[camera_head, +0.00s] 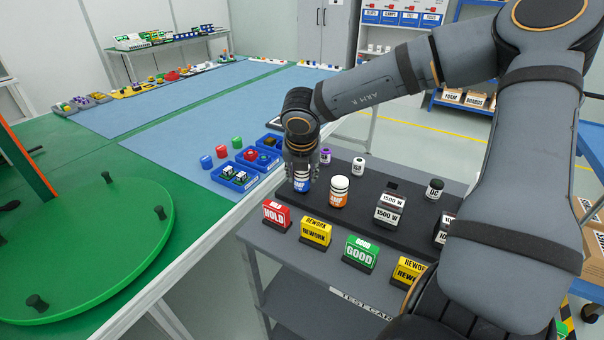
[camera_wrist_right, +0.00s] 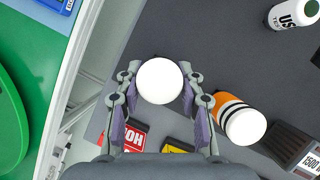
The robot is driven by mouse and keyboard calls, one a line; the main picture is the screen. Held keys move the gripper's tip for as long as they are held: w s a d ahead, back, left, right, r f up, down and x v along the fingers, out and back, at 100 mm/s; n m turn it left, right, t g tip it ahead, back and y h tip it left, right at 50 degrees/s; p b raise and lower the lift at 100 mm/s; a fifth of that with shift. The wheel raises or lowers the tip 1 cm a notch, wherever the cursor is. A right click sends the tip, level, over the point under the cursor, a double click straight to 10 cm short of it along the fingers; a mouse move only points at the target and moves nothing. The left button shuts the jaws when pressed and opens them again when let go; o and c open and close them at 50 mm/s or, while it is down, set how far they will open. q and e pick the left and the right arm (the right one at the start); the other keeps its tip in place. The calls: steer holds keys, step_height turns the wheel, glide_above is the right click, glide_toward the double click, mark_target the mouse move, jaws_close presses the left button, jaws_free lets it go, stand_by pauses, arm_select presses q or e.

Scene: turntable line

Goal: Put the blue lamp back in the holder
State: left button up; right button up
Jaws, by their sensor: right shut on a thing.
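The blue lamp (camera_head: 301,184), with a blue and white body, is at the far left end of the front row on the dark holder board (camera_head: 370,222). My right gripper (camera_head: 301,168) comes down on it from above and is shut on it. In the right wrist view the white dome of the lamp (camera_wrist_right: 159,81) sits between the two fingers of the gripper (camera_wrist_right: 157,90). The fingers hide much of the lamp, and I cannot tell whether its base is seated or a little above the board. My left gripper is not in view.
An orange lamp (camera_head: 339,190) stands close to the right. Blue bins (camera_head: 235,177) and a green turntable (camera_head: 90,240) are left.

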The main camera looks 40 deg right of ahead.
steer(key=o, duration=1.3)
steer(key=shift+o, duration=0.2)
steer(key=w+r+n+y+p, duration=0.1)
steer(key=r+n+p, duration=0.3)
steer(key=r+p, duration=0.7)
steer(key=w+a+r+n+t+y+p, duration=0.1)
steer(key=w+r+n+p, duration=0.1)
steer(key=r+p, duration=1)
step_height(320, 180, up, 7)
steer(key=shift+w+f+n+y+p, duration=0.1)
steer(key=shift+w+n+y+p, duration=0.25)
steer(key=shift+n, duration=0.55)
steer(key=shift+a, duration=0.1)
